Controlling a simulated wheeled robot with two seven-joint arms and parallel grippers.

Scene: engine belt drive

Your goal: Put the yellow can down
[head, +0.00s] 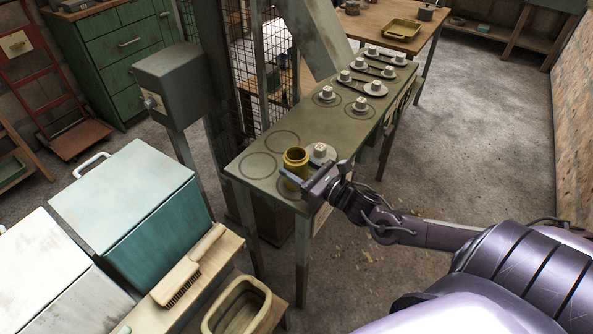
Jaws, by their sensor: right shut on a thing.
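The yellow can (295,161) is upright at the near end of the long green bench (263,174). My right gripper (304,182) reaches in from the right and is shut on the can's lower part. The can is over or on the bench top near its front edge; I cannot tell whether its base touches, as the gripper hides part of it. Dark ring outlines (257,166) are marked on the bench to the can's left. A white round piece (321,153) sits just right of the can. My left gripper is not in view.
Several white-knobbed discs (375,88) stand along the bench's far part. A grey box on a post (174,85) stands left of the bench. A teal box (125,205), a brush (188,265) and a yellow bin (237,307) are at lower left. Open floor lies to the right.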

